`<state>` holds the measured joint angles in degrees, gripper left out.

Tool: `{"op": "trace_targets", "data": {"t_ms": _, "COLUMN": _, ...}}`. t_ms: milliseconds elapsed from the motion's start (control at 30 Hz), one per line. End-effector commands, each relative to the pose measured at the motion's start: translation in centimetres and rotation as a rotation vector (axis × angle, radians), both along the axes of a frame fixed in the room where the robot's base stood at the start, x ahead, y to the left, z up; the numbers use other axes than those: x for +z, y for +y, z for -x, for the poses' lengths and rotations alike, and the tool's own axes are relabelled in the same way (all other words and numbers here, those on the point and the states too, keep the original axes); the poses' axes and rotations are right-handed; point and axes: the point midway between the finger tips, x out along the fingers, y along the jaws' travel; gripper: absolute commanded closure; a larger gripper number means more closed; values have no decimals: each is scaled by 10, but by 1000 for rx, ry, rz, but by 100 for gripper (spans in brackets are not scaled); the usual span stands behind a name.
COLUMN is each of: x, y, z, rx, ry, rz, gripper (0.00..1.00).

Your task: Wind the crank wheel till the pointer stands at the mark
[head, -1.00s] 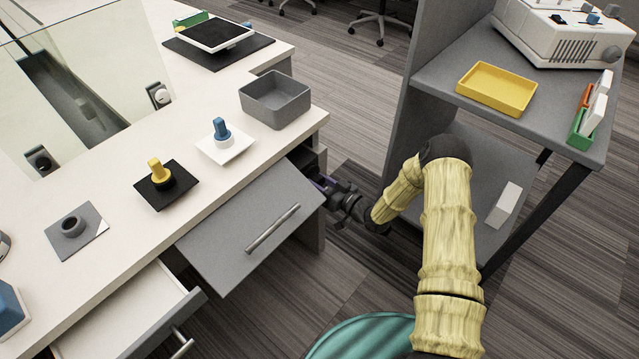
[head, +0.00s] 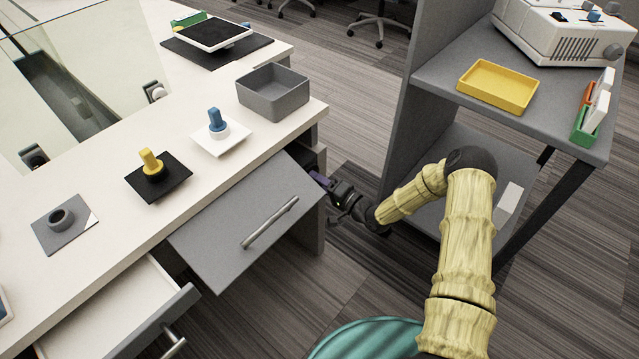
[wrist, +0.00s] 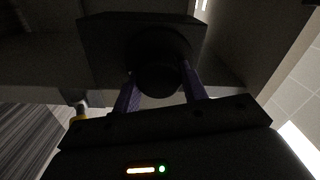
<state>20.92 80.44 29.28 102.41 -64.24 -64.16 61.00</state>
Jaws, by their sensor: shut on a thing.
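My gripper (head: 324,182) reaches into the dark space under the desk, beside the lowered grey panel. In the wrist view its two purple fingers (wrist: 161,98) stand on either side of a dark round knob (wrist: 160,82) and are shut on it. The knob sits in front of a dark square block (wrist: 98,36). It is too dark to tell whether this knob is part of the crank wheel. No pointer or mark can be made out in either view. In the head view the panel and desk hide what the fingers hold.
The grey panel (head: 222,238) with a bar handle hangs open left of my gripper. A white drawer (head: 100,315) stands open further left. The desk (head: 105,215) carries a yellow knob (head: 151,162), a blue knob (head: 216,121) and a grey bin (head: 272,96). A grey shelf unit (head: 435,75) stands right.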

Motion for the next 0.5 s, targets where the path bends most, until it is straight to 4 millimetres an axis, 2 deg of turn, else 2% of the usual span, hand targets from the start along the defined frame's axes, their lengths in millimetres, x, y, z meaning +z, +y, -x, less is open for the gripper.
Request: {"op": "trace_targets", "data": {"t_ms": 500, "x": -4, "y": -2, "z": -1, "rx": -4, "ry": 330, "rz": -256, "gripper": 80}}
